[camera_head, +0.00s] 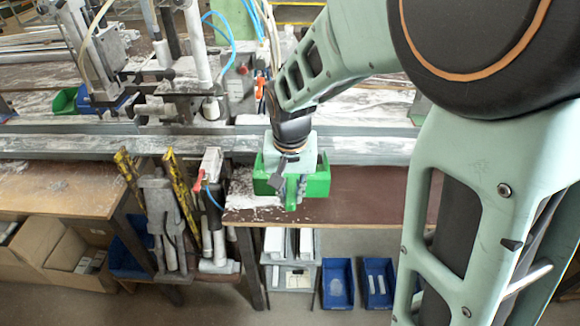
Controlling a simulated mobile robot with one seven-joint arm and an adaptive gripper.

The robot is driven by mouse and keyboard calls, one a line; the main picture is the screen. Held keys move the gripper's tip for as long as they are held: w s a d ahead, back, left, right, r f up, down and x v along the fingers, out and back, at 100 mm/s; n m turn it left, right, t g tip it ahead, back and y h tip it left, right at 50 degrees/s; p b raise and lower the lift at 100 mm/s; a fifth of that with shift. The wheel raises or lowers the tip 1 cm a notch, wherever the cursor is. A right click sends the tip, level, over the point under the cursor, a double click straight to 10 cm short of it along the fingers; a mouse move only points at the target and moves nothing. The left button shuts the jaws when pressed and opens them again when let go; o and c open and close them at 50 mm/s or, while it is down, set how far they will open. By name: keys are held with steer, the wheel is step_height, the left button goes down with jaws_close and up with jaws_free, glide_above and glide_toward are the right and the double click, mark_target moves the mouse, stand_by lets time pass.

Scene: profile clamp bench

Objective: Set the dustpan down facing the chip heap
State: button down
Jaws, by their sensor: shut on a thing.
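A green dustpan (318,184) is at the brown bench top (370,195), near its front edge. A green handle-like part of it points toward the camera. My gripper (291,182) is above the dustpan and shut on it, covering its middle. I cannot tell whether the dustpan touches the bench or hangs just above it. Pale chips (243,188) lie scattered on the bench just left of the dustpan. Which way its open edge faces is hidden by my gripper and arm.
A long metal profile rail (70,143) runs behind the dustpan. A clamp machine with hoses (190,85) stands at the back left. Below the bench front are blue bins (338,283). The brown bench right of the dustpan looks clear.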

steer(key=w+f+b, duration=0.3)
steer(key=f+b, duration=0.2)
steer(key=f, duration=0.3)
steer(key=shift+f+b, duration=0.15)
steer(key=shift+b, duration=0.2)
stand_by(0.3)
steer(key=c, duration=1.8)
jaws_free()
steer(key=shift+c, duration=0.2)
steer(key=shift+o, duration=0.5)
steer(key=shift+s+d+f, duration=0.1)
steer(key=o, duration=1.4)
